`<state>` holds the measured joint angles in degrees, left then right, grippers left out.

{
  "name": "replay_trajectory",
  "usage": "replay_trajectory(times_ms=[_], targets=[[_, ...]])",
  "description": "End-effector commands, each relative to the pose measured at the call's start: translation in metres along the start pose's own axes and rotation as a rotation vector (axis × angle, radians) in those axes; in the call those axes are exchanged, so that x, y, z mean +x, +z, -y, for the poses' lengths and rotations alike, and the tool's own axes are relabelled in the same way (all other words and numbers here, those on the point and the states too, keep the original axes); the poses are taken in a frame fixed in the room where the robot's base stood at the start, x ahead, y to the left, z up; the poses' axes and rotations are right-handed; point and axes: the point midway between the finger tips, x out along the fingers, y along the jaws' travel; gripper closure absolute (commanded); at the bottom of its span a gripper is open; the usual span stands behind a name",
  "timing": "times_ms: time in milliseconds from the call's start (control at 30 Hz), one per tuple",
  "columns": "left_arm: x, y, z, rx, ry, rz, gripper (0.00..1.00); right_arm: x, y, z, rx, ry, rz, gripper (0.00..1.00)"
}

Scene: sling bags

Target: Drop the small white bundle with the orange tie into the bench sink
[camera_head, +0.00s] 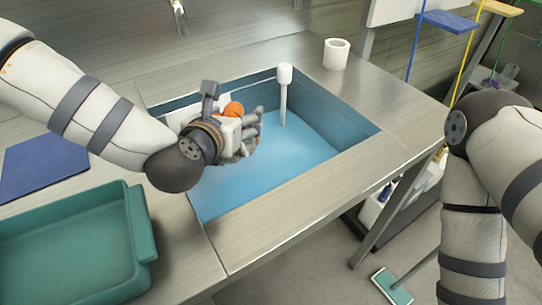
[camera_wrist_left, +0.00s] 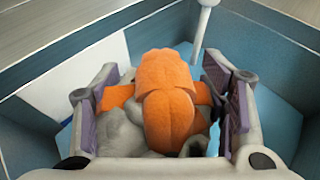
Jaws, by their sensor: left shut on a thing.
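The small white bundle shows in the left wrist view as pale grey-white cloth (camera_wrist_left: 122,132) with a large orange tie (camera_wrist_left: 168,100) on top. My left gripper (camera_wrist_left: 166,112) is shut on it, with a purple-padded finger on each side. In the head view the left gripper (camera_head: 246,132) is over the left part of the blue-lined bench sink (camera_head: 300,165). The orange tie (camera_head: 233,109) shows beside its fingers, and the gripper hides much of the bundle. The bundle's height above the sink floor is hard to tell. My right arm is at the right, its gripper out of view.
A white capped post (camera_head: 284,85) stands in the sink's back part. A white cup-like cylinder (camera_head: 336,54) stands on the bench behind. A green tray (camera_head: 75,245) and dark blue mat (camera_head: 45,162) lie left. The sink's middle and right floor is clear.

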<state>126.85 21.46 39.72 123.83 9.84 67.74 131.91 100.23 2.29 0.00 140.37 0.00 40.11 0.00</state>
Motion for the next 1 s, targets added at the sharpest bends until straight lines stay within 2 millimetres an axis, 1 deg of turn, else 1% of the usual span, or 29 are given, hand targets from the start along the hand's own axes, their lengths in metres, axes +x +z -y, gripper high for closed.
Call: replay_trajectory(times_ms=[233, 267, 300, 333, 633, 700, 767, 900, 1000], targets=[[-0.001, 0.004, 0.000, 0.002, 0.000, 0.009, 0.69, -0.001, -0.001, 0.000, 0.000, 0.000, -0.004, 0.60], [-0.001, 0.004, 0.000, 0.002, 0.000, 0.009, 0.28, -0.001, -0.001, 0.000, 0.000, 0.000, -0.004, 0.60], [-0.001, 0.004, 0.000, 0.002, 0.000, 0.008, 0.19, -0.001, -0.001, 0.000, 0.000, 0.000, -0.004, 0.60], [-0.001, 0.004, 0.000, 0.002, 0.000, 0.008, 0.12, -0.001, -0.001, 0.000, 0.000, 0.000, -0.004, 0.60], [-0.001, 0.003, 0.000, 0.001, 0.000, 0.005, 0.11, -0.001, -0.001, 0.000, 0.000, 0.000, -0.004, 0.60], [-0.005, 0.003, 0.000, 0.001, 0.000, 0.005, 0.11, -0.001, -0.001, 0.000, 0.000, 0.000, -0.004, 0.60], [-0.014, 0.003, 0.000, 0.001, 0.000, 0.004, 0.11, -0.001, -0.001, 0.000, 0.000, 0.000, -0.004, 0.60], [-0.045, 0.003, 0.000, 0.000, -0.002, 0.006, 0.11, -0.001, -0.001, 0.000, 0.000, 0.000, -0.004, 0.60], [-0.063, 0.003, 0.000, 0.000, -0.001, 0.006, 0.11, -0.001, -0.001, 0.000, 0.000, 0.000, -0.004, 0.60]])
